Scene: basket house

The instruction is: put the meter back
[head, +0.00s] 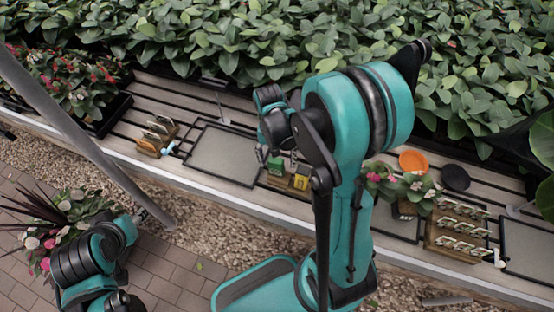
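A wooden tray (283,182) on the slatted bench holds a small green block-shaped device (275,165) and a yellow one (301,182). Either could be the meter; I cannot tell which. My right gripper (276,154) points down just above this tray, close to the green device. Its fingers are dark, small and partly hidden by the wrist, so I cannot tell whether they are open or touch the device.
A grey mat (224,155) lies left of the tray. Further left is a wooden rack (157,136). To the right are flowers (402,187), an orange dish (413,160), a black dish (455,178) and a label rack (460,229). Dense plants line the back.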

